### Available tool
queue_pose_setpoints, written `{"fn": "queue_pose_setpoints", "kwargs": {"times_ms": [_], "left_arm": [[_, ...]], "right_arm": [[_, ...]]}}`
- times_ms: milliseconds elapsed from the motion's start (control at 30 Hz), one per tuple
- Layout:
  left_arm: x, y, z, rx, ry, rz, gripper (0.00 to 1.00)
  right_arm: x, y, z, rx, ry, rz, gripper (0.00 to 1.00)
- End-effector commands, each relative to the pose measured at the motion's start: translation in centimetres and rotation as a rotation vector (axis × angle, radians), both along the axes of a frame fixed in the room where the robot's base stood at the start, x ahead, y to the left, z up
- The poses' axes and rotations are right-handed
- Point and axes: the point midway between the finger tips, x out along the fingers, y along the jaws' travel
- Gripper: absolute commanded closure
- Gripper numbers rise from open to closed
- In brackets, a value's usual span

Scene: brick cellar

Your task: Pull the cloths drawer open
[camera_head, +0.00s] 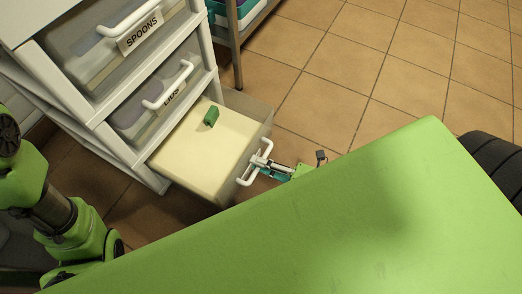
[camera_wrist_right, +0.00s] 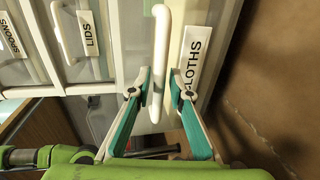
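The cloths drawer (camera_head: 222,190) is the lowest drawer of the white cabinet. It stands well out of the cabinet, with a pale inside and a small green object (camera_head: 211,116) in it. Its CLOTHS label (camera_wrist_right: 198,55) shows in the right wrist view. Its white bar handle (camera_wrist_right: 160,45) is upright there, between the fingers of my right gripper (camera_wrist_right: 161,82). The fingers are apart, with a gap beside the handle on the right. In the head view my right gripper (camera_head: 266,163) is at the handle (camera_head: 246,176). My left gripper is out of view.
The SPOONS drawer (camera_head: 90,50) and LIDS drawer (camera_head: 135,115) above are shut. A shelf rack (camera_head: 237,50) stands behind the cabinet. Tiled floor (camera_head: 350,70) is clear to the right. My green base fills the front.

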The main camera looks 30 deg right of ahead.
Motion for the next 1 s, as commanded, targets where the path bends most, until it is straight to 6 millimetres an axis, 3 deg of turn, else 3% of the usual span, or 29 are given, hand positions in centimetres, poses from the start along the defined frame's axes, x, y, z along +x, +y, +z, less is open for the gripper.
{"fn": "queue_pose_setpoints", "kwargs": {"times_ms": [167, 600, 1000], "left_arm": [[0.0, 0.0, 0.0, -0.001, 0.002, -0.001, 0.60], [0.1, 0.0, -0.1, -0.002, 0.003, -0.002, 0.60], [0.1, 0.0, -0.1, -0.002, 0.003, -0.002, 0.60]], "right_arm": [[-1.6, -1.1, 0.3, -0.001, 0.003, -0.001, 0.81], [-8.3, -6.0, 2.0, -0.002, 0.004, -0.002, 0.81], [-9.6, -7.0, 2.4, -0.001, 0.001, -0.002, 0.81]]}}
